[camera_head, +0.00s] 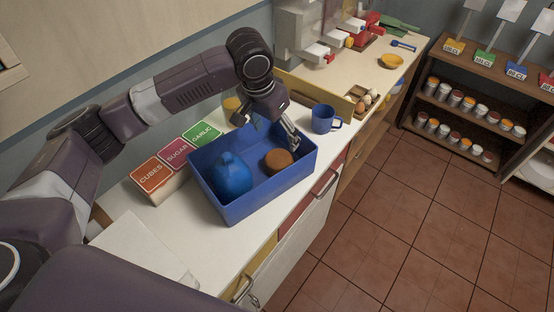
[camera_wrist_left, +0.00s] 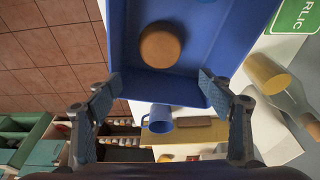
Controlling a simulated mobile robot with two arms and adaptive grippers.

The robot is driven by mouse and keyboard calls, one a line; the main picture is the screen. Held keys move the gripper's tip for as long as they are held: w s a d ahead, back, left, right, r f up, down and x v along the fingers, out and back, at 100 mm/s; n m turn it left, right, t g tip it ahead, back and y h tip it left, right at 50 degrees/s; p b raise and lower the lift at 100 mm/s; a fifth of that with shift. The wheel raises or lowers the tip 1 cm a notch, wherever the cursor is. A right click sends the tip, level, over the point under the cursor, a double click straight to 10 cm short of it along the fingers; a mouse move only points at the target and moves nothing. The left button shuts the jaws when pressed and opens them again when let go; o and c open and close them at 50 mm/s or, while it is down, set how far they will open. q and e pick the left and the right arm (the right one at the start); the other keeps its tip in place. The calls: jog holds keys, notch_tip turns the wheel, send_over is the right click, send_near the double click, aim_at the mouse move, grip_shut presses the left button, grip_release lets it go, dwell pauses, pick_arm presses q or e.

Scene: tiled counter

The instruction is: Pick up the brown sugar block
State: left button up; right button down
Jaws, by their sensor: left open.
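The brown sugar block (camera_head: 278,160) is a round brown piece lying in the right part of a blue tray (camera_head: 245,209) on the counter. In the left wrist view the brown block (camera_wrist_left: 161,46) lies inside the tray, beyond my fingertips. My left gripper (camera_head: 291,140) is at the tray's far right corner, beside the block and apart from it. In the left wrist view the left gripper's fingers (camera_wrist_left: 160,88) are spread wide with nothing between them at the tips. My right gripper is not in view.
A blue rounded bag-like object (camera_head: 232,176) sits in the tray's left part. A blue mug (camera_head: 323,119) stands just beyond the tray. Boxes labelled cubes (camera_head: 153,175), sugar (camera_head: 175,152) and garlic (camera_head: 202,134) stand to the left. The tiled floor is clear at right.

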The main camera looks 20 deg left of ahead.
pick_arm(q)
jog(key=b, duration=0.4)
send_over(279, 158)
jog(key=s, duration=0.2)
jog(key=f, duration=0.4)
jog(key=shift+w+a+f, duration=0.2)
jog(key=shift+a+f, duration=0.1)
jog(key=shift+f, duration=0.2)
jog(key=shift+d+f, duration=0.1)
jog(key=shift+f, duration=0.35)
jog(key=p+x, duration=0.1)
jog(key=x, duration=0.4)
jog(key=shift+w+f+p, duration=0.1)
jog(key=shift+f+p, duration=0.25)
jog(key=shift+w+f, duration=0.1)
jog(key=shift+f, duration=0.4)
jog(key=shift+r, duration=0.1)
jog(key=c, duration=1.3)
